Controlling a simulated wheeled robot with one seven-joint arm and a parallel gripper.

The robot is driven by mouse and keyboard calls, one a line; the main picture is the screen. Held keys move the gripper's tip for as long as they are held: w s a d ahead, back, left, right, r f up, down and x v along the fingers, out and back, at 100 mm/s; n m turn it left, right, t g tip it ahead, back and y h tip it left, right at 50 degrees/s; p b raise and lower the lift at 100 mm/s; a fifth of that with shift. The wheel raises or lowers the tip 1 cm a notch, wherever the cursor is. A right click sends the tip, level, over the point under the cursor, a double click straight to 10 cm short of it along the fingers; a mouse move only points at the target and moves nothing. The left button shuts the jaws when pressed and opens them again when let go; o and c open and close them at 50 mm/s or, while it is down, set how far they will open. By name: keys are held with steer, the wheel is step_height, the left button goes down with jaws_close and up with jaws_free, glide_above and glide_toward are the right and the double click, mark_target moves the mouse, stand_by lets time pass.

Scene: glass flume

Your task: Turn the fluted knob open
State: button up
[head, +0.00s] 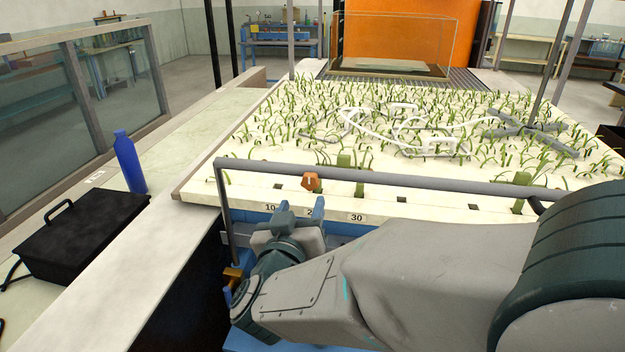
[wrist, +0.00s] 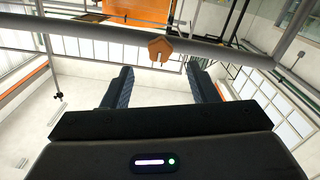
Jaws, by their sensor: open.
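The fluted knob (head: 311,182) is small, orange-brown and lobed, with a pale mark on its face. It sits at the grey rail along the near edge of the planted bed. In the wrist view the knob (wrist: 160,49) shows upper centre, just beyond the fingertips and roughly between them. My gripper (head: 300,211) is open and empty, below and to the near side of the knob. In the wrist view both dark blue fingers of my gripper (wrist: 160,70) stand apart and do not appear to touch the knob.
The grey rail (head: 420,183) runs across in front of the bed (head: 235,175), close to my gripper. Number labels such as 30 (head: 357,218) mark the bed's edge. A blue bottle (head: 129,162) and a black box (head: 80,235) stand on the left ledge.

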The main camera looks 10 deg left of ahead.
mark_target(309, 184)
steer(key=w+p, duration=0.1)
steer(key=w, duration=0.7)
steer(key=shift+w+d, duration=0.1)
steer(key=shift+c, duration=0.2)
steer(key=c, duration=0.9)
